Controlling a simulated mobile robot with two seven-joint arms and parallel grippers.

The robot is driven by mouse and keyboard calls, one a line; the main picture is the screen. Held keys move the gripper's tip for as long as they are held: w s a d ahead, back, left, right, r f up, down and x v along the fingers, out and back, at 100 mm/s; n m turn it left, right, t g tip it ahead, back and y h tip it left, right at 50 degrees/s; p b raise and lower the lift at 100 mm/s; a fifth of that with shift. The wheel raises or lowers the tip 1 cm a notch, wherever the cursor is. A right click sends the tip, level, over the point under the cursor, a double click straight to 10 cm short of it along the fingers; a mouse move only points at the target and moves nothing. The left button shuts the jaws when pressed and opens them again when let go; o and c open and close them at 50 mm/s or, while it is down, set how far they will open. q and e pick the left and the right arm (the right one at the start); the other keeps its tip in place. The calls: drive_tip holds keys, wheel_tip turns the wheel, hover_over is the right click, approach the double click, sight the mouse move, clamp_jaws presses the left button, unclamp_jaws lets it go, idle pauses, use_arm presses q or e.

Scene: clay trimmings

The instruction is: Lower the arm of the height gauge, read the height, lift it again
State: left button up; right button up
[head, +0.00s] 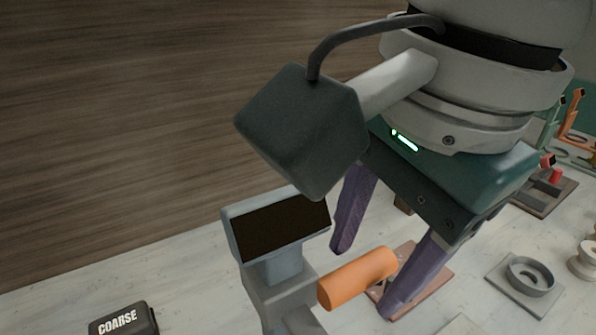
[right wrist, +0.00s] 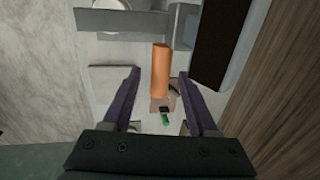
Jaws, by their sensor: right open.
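The height gauge (head: 260,285) is a grey post with a dark, blank-looking display (head: 285,228) and an orange cylindrical handle (head: 350,281) sticking out to the right. No reading shows on the display. My right gripper (head: 364,280) has purple fingers spread wide. In the head view the handle's end lies between the fingertips. In the right wrist view the handle (right wrist: 161,65) also shows between the open fingers (right wrist: 160,74), apart from both. How deep it sits between them I cannot tell. My left gripper is not in view.
A pinkish base plate (head: 435,295) lies beneath the fingers. A dark block marked COARSE (head: 120,321) is at bottom left. A grey plate with a ring (head: 528,279) and a brown plate with a red piece (head: 545,196) are at right. A wooden surface (head: 130,120) fills the upper left.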

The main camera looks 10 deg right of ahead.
clamp_jaws()
idle(0.3)
idle(1.0)
